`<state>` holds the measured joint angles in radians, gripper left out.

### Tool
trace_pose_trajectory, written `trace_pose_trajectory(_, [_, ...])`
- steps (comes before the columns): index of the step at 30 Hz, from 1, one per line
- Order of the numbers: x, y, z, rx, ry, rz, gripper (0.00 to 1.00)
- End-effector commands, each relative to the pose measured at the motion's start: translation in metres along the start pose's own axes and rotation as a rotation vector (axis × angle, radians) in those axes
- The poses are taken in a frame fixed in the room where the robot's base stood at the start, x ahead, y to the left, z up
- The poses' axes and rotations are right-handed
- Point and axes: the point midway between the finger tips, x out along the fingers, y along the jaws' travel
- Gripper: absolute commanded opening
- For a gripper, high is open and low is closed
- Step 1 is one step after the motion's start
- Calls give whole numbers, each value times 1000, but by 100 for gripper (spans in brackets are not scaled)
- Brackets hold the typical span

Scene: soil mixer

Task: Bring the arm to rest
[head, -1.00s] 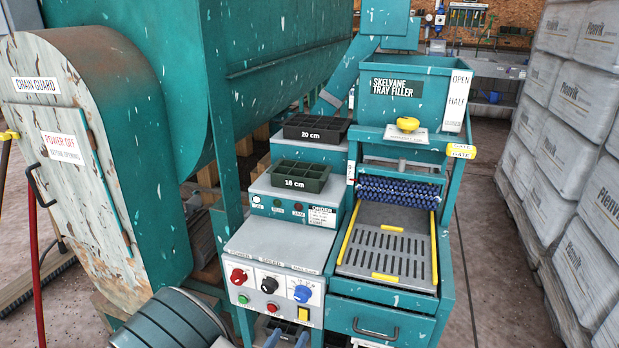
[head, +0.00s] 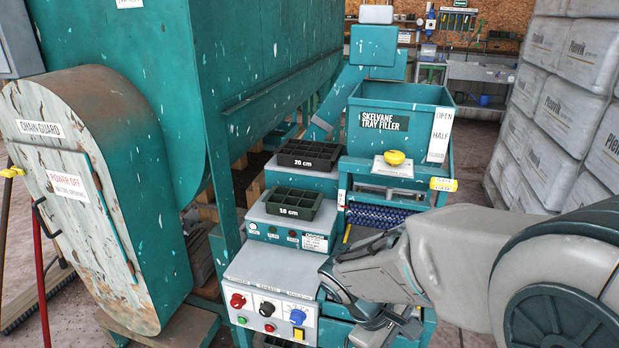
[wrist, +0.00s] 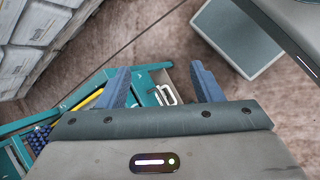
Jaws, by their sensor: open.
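My gripper (wrist: 160,85) shows in the wrist view with its two blue fingers apart and nothing between them. Beyond the fingers in that view lie the teal frame of the tray filler and a pale drawer handle (wrist: 165,95), with brown floor around. In the head view my arm reaches in from the right, across the front of the tray filler (head: 400,108). It covers most of the filler's chute and lower front. My fingertips cannot be made out clearly there.
A control panel (head: 268,308) with red, black and blue knobs stands left of my arm. Two dark trays sit behind it, the 18 cm tray (head: 293,203) and the 20 cm tray (head: 310,154). A chain guard (head: 85,190) stands left. Stacked white bags (head: 560,100) stand right.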

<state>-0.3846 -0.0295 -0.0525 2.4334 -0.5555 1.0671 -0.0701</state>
Motion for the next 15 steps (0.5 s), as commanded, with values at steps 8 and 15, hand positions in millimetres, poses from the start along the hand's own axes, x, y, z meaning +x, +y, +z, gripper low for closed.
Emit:
trace_pose_trajectory(8, [-66, 8, 44, 490, 282, -251, 59])
trace_pose_trajectory(15, [-105, 15, 60, 762, 457, -369, 59])
